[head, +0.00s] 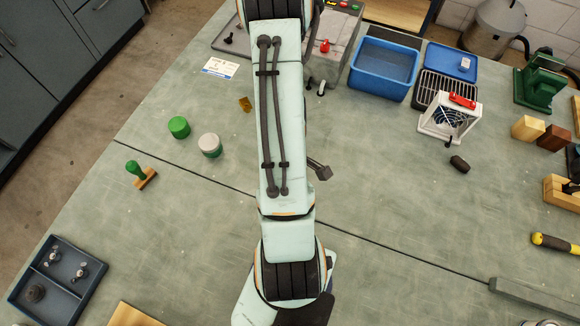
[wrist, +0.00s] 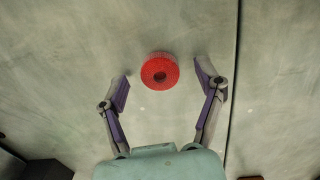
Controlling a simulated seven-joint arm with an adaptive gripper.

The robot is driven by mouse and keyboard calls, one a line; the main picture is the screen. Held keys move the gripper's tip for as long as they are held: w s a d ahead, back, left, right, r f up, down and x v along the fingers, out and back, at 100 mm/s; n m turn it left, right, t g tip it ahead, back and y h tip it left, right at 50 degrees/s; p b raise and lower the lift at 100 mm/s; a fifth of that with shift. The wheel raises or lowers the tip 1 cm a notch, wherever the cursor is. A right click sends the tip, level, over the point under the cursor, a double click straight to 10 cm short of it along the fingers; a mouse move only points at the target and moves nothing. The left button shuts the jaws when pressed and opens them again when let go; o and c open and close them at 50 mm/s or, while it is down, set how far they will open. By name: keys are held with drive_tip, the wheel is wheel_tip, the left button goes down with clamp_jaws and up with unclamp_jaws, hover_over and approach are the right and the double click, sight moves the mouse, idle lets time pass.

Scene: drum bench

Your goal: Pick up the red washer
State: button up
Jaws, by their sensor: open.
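The red washer (wrist: 160,72) is a thick red ring with a dark hole, lying on the green-grey bench. It shows in the wrist view, just beyond and between the fingertips of my gripper (wrist: 162,90). My gripper is open and empty, with one finger on each side of the washer and visible gaps to both. How high the fingers are above the bench is hard to tell. In the head view my arm hides the gripper, and I do not see the washer there.
The bench (head: 400,215) is mostly clear around my arm. A green-handled stamp (head: 140,174) and green cylinder (head: 179,127) stand to the left. A blue bin (head: 384,70) and white-framed fan (head: 450,118) are at the back right. A dark tray (head: 90,264) sits front left.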

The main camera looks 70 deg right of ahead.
drive_tip(key=c, duration=0.8)
drive_tip(key=shift+o, duration=0.2)
